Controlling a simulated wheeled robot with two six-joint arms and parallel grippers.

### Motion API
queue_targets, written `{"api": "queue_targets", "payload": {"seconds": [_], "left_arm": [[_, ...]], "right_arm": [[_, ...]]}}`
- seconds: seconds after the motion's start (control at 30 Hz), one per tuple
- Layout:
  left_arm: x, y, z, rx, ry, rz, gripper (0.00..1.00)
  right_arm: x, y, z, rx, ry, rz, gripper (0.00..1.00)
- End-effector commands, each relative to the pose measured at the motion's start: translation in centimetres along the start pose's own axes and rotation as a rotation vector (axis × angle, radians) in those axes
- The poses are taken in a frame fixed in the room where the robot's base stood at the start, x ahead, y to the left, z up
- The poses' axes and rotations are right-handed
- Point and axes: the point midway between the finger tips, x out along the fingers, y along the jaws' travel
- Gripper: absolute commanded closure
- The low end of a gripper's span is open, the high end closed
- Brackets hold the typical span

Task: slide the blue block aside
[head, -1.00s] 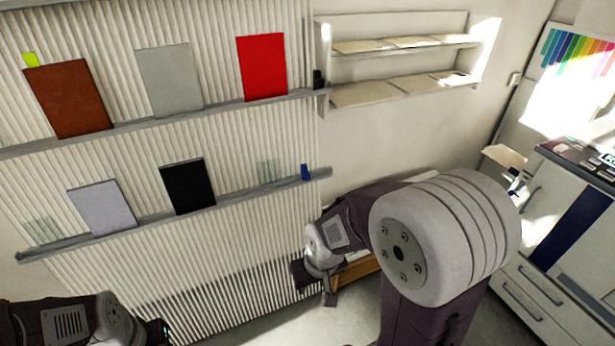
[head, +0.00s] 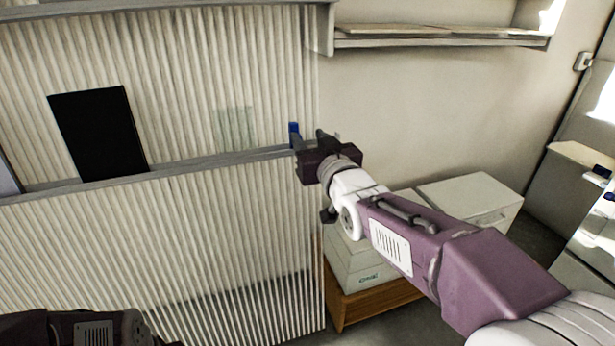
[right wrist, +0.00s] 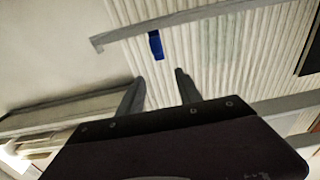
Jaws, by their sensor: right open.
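The small blue block (head: 294,129) stands upright on the lower grey ledge (head: 225,157), near its right end. My right gripper (head: 309,139) is open and close to the block, which shows just beside its left finger in the head view. In the right wrist view the blue block (right wrist: 156,45) lies beyond the two spread fingertips (right wrist: 158,76), roughly in line with the gap between them. No contact can be made out. My left arm shows at the lower left of the head view; its fingers are cut off or too dark to read.
A black panel (head: 98,133) and a faint translucent greenish panel (head: 235,128) stand along the same ledge, left of the block. The ribbed wall (head: 225,235) is behind. A wall shelf (head: 440,42) is at upper right; pale boxes (head: 470,199) on a wooden stand (head: 375,301) sit below my right arm.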

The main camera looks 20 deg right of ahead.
Motion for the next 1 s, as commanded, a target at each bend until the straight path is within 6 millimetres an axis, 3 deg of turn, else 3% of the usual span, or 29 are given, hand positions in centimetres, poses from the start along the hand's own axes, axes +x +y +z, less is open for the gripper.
{"api": "queue_targets", "payload": {"seconds": [0.03, 0.1, 0.37, 0.8, 1.0], "left_arm": [[3.0, -0.1, 0.3, 0.0, 0.0, 0.0, 0.64], [3.9, -0.1, 0.4, 0.0, 0.0, 0.0, 0.64], [3.9, -0.1, 0.4, 0.0, 0.001, 0.0, 0.64], [5.8, -0.1, 0.6, 0.0, 0.001, 0.0, 0.64], [5.9, -0.1, 0.6, 0.0, 0.001, 0.0, 0.64]], "right_arm": [[-0.1, 0.1, 2.7, 0.0, 0.007, 0.001, 0.58], [-0.2, 0.1, 3.5, 0.0, 0.011, 0.002, 0.58], [0.0, 0.1, 3.5, 0.0, 0.008, 0.003, 0.58], [7.8, 0.1, 3.7, 0.001, 0.006, 0.003, 0.58], [8.9, 0.1, 3.5, 0.001, 0.005, 0.003, 0.58]]}}
